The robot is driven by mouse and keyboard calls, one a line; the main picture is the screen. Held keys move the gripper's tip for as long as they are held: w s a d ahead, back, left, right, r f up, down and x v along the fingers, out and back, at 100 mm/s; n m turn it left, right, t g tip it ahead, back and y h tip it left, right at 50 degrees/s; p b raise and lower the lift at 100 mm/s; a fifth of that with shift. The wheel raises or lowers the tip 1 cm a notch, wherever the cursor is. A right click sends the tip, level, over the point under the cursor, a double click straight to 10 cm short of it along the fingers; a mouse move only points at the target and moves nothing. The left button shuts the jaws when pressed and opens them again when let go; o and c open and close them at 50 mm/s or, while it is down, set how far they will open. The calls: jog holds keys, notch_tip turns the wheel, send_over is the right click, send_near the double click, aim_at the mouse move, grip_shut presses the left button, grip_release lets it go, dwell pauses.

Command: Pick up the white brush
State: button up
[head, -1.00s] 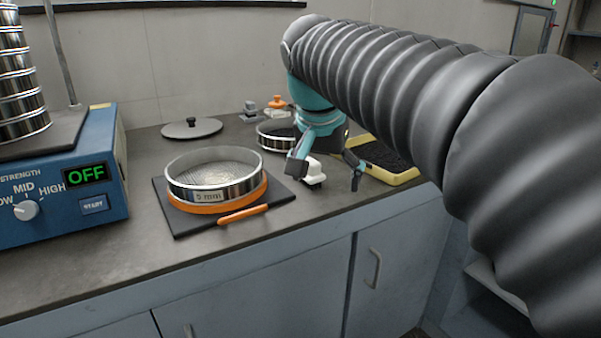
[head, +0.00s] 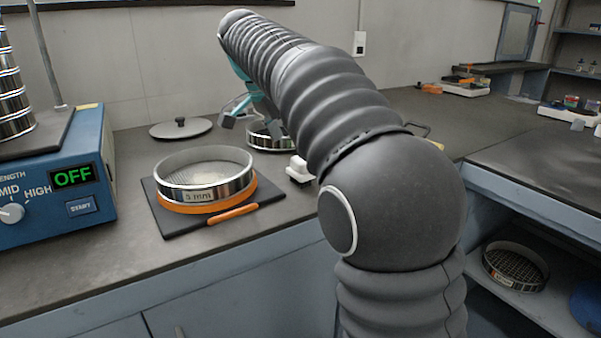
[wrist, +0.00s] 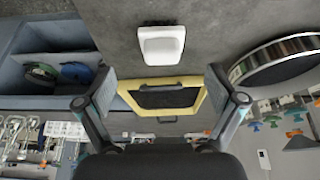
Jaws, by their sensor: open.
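The white brush (head: 299,168) lies on the dark bench top, right of the black mat, partly hidden by my arm in the head view. In the wrist view the white brush (wrist: 161,45) shows whole, with a pale block-like body and a dark strip along its top edge. My gripper (head: 250,108) is teal and partly hidden by my arm; it is up and away from the brush.
Behind are a round lid (head: 181,128) and another sieve (head: 268,138). The blue shaker (head: 60,185) reads OFF. A yellow-rimmed tray (wrist: 160,112) lies beyond the brush.

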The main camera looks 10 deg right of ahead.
aim_at(297, 160)
jog(key=x, duration=0.3)
jog(key=shift+f, duration=0.1)
jog(key=x, duration=0.4)
jog(key=shift+w+d+b, duration=0.25)
jog(key=shift+d+b, duration=0.15)
jog(key=shift+d, duration=0.05)
jog(key=shift+w+d+f, duration=0.1)
jog(key=shift+d+f, duration=0.05)
jog(key=shift+f, duration=0.3)
jog(key=c, duration=1.3)
